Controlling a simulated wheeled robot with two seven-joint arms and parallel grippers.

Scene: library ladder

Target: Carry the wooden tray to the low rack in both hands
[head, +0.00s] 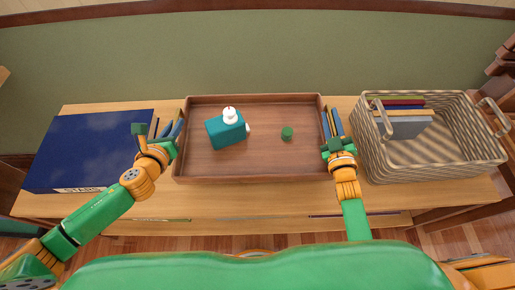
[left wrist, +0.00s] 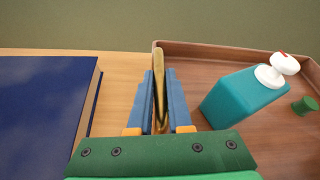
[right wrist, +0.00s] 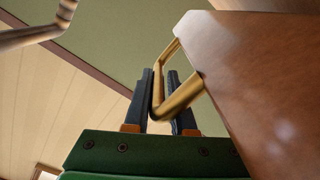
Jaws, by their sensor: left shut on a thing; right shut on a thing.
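The wooden tray (head: 255,165) sits on a light wooden table in the middle of the head view. It holds a teal bottle (head: 226,130) with a white top and a small green cylinder (head: 287,133). My left gripper (head: 170,132) is shut on the tray's left handle, a brass bar that shows between the fingers in the left wrist view (left wrist: 159,85). My right gripper (head: 333,125) is shut on the right brass handle, which shows in the right wrist view (right wrist: 180,98). In that view the tray's side (right wrist: 260,80) is close beside the fingers.
A large dark blue book or box (head: 85,150) lies left of the tray. A striped basket (head: 410,170) with several books stands close to the right. A green wall (head: 260,55) rises behind the table (head: 160,207). Little free tabletop shows beside the tray.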

